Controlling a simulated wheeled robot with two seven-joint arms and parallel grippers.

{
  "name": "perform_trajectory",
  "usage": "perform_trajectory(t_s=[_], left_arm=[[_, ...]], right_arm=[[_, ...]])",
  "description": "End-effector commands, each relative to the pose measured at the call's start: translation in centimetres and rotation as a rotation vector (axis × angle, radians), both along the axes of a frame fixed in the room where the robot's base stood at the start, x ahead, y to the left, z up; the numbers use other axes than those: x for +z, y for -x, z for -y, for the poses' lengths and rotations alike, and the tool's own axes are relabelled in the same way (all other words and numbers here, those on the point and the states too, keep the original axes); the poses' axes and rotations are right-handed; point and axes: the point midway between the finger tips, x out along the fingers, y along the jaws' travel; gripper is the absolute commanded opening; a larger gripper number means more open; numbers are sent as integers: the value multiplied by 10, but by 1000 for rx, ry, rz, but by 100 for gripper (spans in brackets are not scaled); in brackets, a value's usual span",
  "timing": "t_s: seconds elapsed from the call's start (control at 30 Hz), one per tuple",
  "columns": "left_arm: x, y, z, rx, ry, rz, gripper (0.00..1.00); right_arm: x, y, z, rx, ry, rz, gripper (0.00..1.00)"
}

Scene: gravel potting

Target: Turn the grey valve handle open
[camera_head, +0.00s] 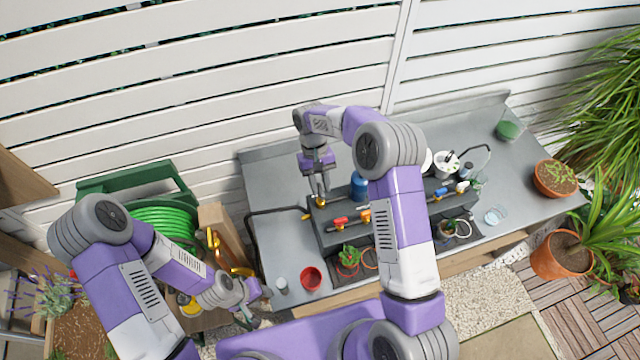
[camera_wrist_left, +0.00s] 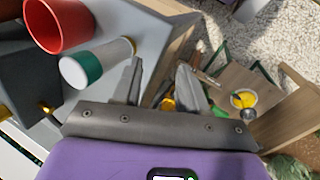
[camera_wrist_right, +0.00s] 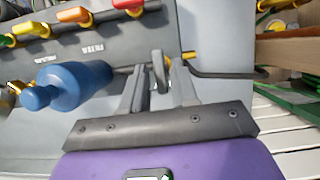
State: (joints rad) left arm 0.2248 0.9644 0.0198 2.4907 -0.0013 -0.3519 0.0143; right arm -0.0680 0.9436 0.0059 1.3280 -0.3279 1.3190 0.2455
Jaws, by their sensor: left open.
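The grey valve handle (camera_wrist_right: 158,72) shows in the right wrist view, on a pipe with a brass fitting at the end of the dark manifold box (camera_wrist_right: 105,48). My right gripper (camera_wrist_right: 158,66) is open, with a finger on either side of the handle and small gaps showing. In the head view my right gripper (camera_head: 321,193) is over the manifold's left end and hides most of the handle. My left gripper (camera_head: 250,312) is open and empty, low beside the bench's front left corner. It also shows in the left wrist view (camera_wrist_left: 160,68).
A blue bottle-shaped part (camera_wrist_right: 75,85) stands close beside the right gripper. Red (camera_head: 341,222) and orange (camera_head: 364,215) handles line the manifold. A red cup (camera_head: 311,279) and a white container with a green band (camera_wrist_left: 95,63) are near the left gripper. A green hose reel (camera_head: 150,215) stands left.

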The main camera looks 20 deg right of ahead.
Motion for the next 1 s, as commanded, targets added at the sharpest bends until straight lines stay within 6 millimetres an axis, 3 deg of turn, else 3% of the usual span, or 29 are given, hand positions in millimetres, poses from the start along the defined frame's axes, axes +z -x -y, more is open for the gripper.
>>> perform_trajectory(t_s=[0.37,0.8,1.0], left_arm=[[0,0,0,0,0,0,43],[-2,0,0,0,0,0,43],[-2,0,0,0,0,0,43]], right_arm=[[1,0,0,-2,0,-3,39],[59,-25,-2,-1,-1,0,39],[69,-28,-2,-1,1,-3,39]])
